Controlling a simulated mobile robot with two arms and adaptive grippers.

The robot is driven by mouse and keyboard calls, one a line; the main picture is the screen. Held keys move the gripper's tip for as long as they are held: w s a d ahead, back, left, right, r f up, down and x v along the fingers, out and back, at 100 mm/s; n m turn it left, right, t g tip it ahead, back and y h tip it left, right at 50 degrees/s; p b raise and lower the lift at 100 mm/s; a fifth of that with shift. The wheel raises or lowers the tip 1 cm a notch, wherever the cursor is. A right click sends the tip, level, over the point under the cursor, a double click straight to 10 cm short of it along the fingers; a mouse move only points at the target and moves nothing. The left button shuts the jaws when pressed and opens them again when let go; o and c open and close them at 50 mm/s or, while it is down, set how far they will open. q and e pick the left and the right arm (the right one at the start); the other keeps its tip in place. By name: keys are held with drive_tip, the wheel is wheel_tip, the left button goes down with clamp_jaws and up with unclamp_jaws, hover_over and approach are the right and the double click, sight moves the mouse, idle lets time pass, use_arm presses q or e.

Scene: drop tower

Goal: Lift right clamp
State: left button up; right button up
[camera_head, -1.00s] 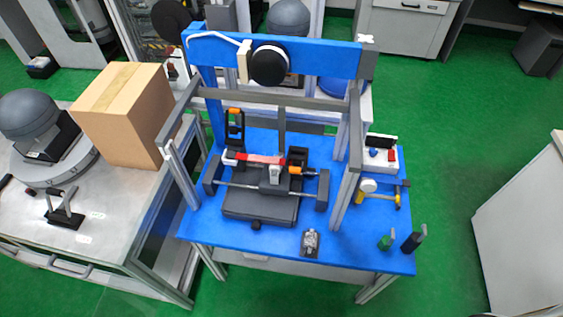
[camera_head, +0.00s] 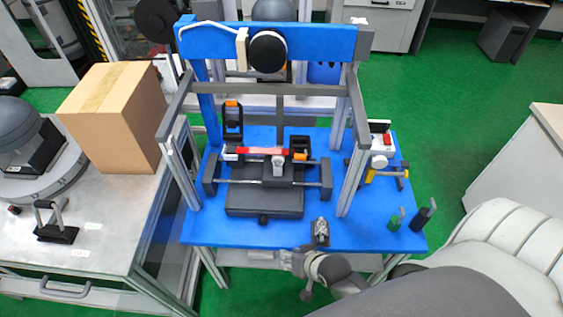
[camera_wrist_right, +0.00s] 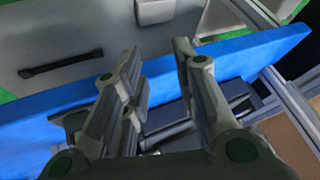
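The right clamp (camera_head: 299,148) is a black block with an orange part, low beside the right end of a red-and-white bar (camera_head: 264,151). The left clamp (camera_head: 232,122) is black with an orange top and stands upright at the bar's left end. My right gripper (camera_head: 297,274) is at the table's front edge, well in front of the right clamp and apart from it. In the right wrist view my right gripper (camera_wrist_right: 160,75) has its fingers spread, with nothing held between them. My left gripper is out of view.
A blue table (camera_head: 340,239) carries the grey frame posts and a blue crossbeam (camera_head: 310,40) over the clamps. A small metallic part (camera_head: 320,232) lies close to my right gripper. Green and black items (camera_head: 395,222) stand at the right corner.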

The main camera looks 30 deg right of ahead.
drive_tip(key=w+d+r+m+t+b, duration=0.1)
drive_tip(key=w+d+r+m+t, duration=0.1)
drive_tip(key=w+r+m+t, duration=0.3)
drive_tip(key=w+d+r+m+t, duration=0.1)
drive_tip(key=w+d+r+m, duration=0.15)
drive_tip(key=r, duration=0.45)
drive_tip(key=m+t+h, duration=0.4)
drive_tip(key=m, duration=0.5)
approach(303, 160)
drive_tip(key=w, duration=0.4)
drive_tip(key=w+d, duration=0.1)
drive_tip(key=w, duration=0.2)
drive_tip(key=w+f, duration=0.1)
drive_tip(key=w, duration=0.3)
drive_tip(key=shift+d, duration=0.3)
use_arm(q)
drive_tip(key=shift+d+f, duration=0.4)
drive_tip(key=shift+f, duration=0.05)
use_arm(e)
drive_tip(key=shift+c, duration=0.4)
clamp_jaws()
